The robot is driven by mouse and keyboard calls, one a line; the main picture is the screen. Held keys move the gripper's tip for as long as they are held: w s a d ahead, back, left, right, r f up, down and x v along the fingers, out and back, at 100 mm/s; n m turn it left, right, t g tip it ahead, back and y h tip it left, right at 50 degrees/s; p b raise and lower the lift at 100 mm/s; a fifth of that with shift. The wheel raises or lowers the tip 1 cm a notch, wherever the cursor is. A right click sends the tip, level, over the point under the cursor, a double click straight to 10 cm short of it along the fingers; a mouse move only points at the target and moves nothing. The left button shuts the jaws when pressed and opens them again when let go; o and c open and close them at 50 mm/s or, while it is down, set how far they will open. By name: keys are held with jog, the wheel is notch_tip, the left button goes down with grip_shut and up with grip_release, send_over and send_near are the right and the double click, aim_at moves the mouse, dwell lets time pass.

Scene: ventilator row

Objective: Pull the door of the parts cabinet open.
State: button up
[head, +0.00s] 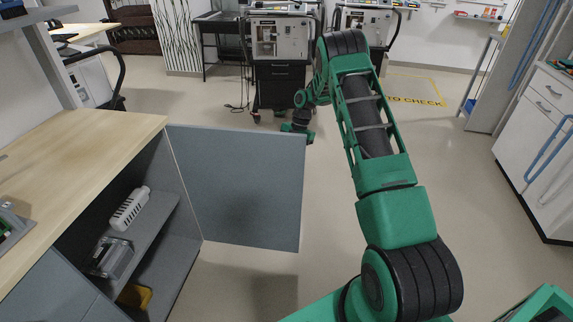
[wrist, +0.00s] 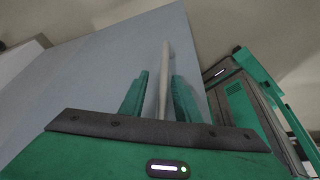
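The grey door (head: 235,190) of the parts cabinet stands swung wide open, out to the right of the cabinet (head: 150,150), with its inside face toward the head camera. My gripper (head: 298,128) is at the door's top far corner, on its outer side; the door hides its fingers from the head. In the wrist view, the two green fingers (wrist: 160,95) stand on either side of the pale bar handle (wrist: 165,65) on the door's outer face (wrist: 100,70). A gap shows between the left finger and the bar; the right finger looks close to it.
Inside the cabinet, a white part (head: 129,208) and a clear-grey box (head: 111,257) sit on a shelf, with a yellow item (head: 134,296) below. Ventilator carts (head: 279,45) stand at the back. A white drawer unit (head: 545,140) is at right. Floor beside the door is clear.

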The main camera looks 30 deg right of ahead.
jog(key=v, duration=1)
jog(key=shift+w+r, duration=0.2)
jog(key=shift+r, duration=0.15)
jog(key=shift+d, duration=0.15)
